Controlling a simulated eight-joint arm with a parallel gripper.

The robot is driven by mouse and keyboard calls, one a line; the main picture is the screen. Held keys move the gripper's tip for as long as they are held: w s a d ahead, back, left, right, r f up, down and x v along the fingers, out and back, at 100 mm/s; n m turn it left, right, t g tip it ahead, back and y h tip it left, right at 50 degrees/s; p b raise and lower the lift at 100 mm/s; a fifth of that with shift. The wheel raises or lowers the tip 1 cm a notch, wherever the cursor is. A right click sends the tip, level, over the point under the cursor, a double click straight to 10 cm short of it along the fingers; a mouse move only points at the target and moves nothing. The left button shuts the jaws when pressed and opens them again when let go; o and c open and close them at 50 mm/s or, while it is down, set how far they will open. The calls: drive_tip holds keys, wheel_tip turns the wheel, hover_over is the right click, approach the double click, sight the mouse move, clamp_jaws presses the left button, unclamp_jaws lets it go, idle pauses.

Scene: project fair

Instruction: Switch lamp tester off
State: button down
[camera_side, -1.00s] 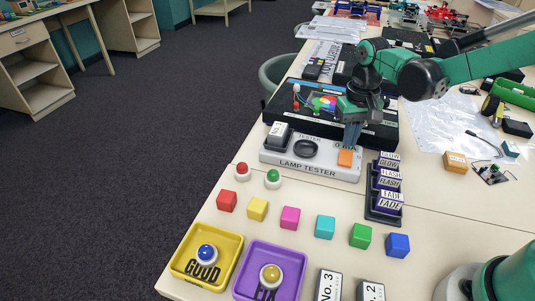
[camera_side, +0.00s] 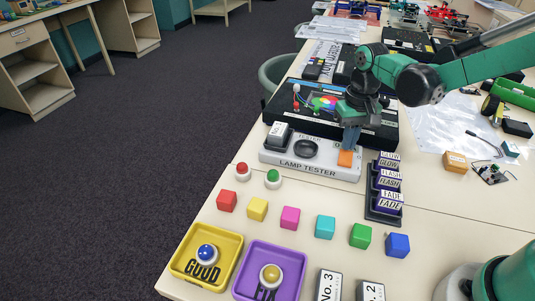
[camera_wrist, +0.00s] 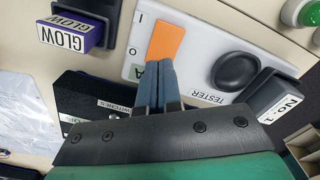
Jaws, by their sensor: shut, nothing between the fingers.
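The lamp tester (camera_side: 312,170) is a white box with an orange rocker switch (camera_side: 345,158) at its right end. In the wrist view the orange switch (camera_wrist: 165,42) lies beside the marks I and O, with I toward the far end. My gripper (camera_side: 348,147) is shut and empty, its blue fingers pointing down at the back edge of the switch. In the wrist view the fingertips (camera_wrist: 157,64) are at the switch's near, O-side end; I cannot tell whether they touch it. The tester's round black part (camera_side: 306,149) is left of the switch.
A block marked No. 1 (camera_wrist: 278,109) sits at the tester's other end. A black case (camera_side: 375,135) stands close behind. A rack of labelled purple blocks (camera_side: 384,218) is close on the right. Several coloured cubes, including a pink one (camera_side: 290,218), lie in front.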

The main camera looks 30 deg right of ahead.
sight(347, 154)
drive_tip(key=shift+f, duration=0.75)
drive_tip(key=shift+r, duration=3.55)
drive_tip(key=shift+s+r, duration=0.15)
drive_tip(key=s+a+r+n+t, duration=0.1)
drive_tip(key=s+r+n+t, duration=0.1)
drive_tip(key=s+t, duration=0.5)
drive_tip(key=shift+s+a+r+n, duration=0.3)
drive_tip(key=shift+s+a+n, duration=0.15)
drive_tip(key=shift+s, duration=0.25)
